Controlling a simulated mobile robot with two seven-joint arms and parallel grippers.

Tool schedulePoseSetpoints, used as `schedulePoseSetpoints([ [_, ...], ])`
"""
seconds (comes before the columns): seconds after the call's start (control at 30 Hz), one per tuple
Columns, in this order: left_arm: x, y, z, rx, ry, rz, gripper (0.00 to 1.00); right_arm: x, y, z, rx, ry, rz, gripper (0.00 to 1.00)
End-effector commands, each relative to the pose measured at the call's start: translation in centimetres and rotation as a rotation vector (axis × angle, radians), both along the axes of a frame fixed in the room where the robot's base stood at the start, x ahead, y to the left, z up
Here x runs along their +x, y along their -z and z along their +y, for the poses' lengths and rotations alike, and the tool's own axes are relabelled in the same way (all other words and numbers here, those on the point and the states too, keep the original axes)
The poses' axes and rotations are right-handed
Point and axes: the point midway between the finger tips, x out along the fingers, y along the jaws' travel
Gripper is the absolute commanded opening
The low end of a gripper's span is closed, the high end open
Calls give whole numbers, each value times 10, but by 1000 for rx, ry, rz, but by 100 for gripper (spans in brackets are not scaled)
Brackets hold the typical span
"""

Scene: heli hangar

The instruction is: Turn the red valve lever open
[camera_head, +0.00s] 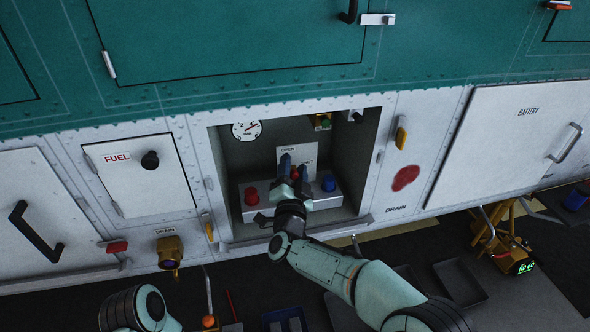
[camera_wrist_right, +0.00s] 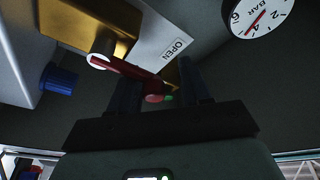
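In the head view my right gripper (camera_head: 294,165) reaches into the open white-framed recess, in front of the valve panel. The red valve lever (camera_wrist_right: 128,78) shows in the right wrist view, running from a round pivot at a brass body (camera_wrist_right: 88,25) to a red tip between my right fingers (camera_wrist_right: 160,85). The fingers stand apart, and I cannot tell whether either touches the lever. A white label reading OPEN (camera_wrist_right: 172,48) lies just beyond the lever. In the head view the gripper hides most of the lever. My left gripper is out of view.
A red knob (camera_head: 251,196) and a blue knob (camera_head: 328,184) flank my right gripper on the grey block. A round gauge (camera_head: 246,131) sits at the recess's upper left. The recess walls and lower lip (camera_head: 250,243) border the arm closely.

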Motion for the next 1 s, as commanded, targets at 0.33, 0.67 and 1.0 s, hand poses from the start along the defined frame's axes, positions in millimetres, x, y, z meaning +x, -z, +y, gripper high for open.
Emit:
schedulePoseSetpoints([
  [0.33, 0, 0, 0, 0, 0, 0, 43, 0, 5, 0, -3, 0, 9, 47],
  [0.67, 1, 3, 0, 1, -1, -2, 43, -24, 9, -2, -4, 1, 10, 47],
  [1.0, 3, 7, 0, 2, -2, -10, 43, -96, 21, -4, -4, -3, 9, 47],
])
